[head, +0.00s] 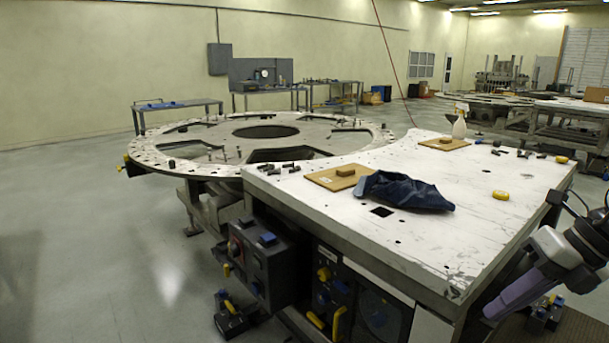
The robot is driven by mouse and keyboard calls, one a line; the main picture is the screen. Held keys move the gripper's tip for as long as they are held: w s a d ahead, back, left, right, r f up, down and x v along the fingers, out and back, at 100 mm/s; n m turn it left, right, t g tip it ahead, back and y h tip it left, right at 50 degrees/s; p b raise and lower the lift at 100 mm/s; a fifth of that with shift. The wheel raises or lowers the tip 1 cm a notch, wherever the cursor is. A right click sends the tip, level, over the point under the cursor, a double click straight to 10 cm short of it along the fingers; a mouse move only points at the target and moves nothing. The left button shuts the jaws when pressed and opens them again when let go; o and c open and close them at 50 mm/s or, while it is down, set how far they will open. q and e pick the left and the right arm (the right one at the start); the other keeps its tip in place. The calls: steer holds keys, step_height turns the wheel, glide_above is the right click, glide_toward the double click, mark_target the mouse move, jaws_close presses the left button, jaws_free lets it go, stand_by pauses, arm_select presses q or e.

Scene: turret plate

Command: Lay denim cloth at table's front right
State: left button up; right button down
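The dark blue denim cloth (408,192) lies crumpled on the white worktable (400,245), near the middle of its top. Its left end touches or overlaps a tan board. My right gripper (512,293) is at the lower right, beyond the table's right edge and apart from the cloth. Its fingers do not show clearly enough to tell whether they are open or shut. I see nothing held in it. My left gripper is out of view.
A tan board (327,180) with a brown block sits left of the cloth. A yellow tape measure (500,195) lies to its right. The table's front right is bare.

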steer(key=s+d+f+m+t+y, duration=0.25)
steer(key=d+f+m+t, duration=0.25)
steer(key=d+f+m, duration=0.25)
steer(key=s+d+f+m+t+h, duration=0.25)
steer(key=s+f+m, duration=0.25)
steer(key=f+m, duration=0.25)
steer(key=s+d+f+m+t+h, duration=0.1)
steer(key=s+f+m+t+h, duration=0.25)
steer(key=f+m, duration=0.45)
steer(key=s+a+f+m+g+h, duration=0.1)
steer(key=s+a+f+m, duration=0.25)
steer(key=a+f, duration=0.25)
steer(key=s+a+f+m+g, duration=0.2)
steer(key=s+a+f+m, duration=0.15)
steer(key=a+f, duration=0.2)
steer(key=s+a+f+m+g, duration=0.1)
steer(key=s+a+m, duration=0.1)
steer(key=a, duration=0.5)
steer(key=s+a+f+m+g+y, duration=0.1)
steer(key=a+m, duration=0.1)
steer(key=a, duration=0.6)
steer(key=shift+s+f, duration=0.3)
steer(key=shift+s, duration=0.1)
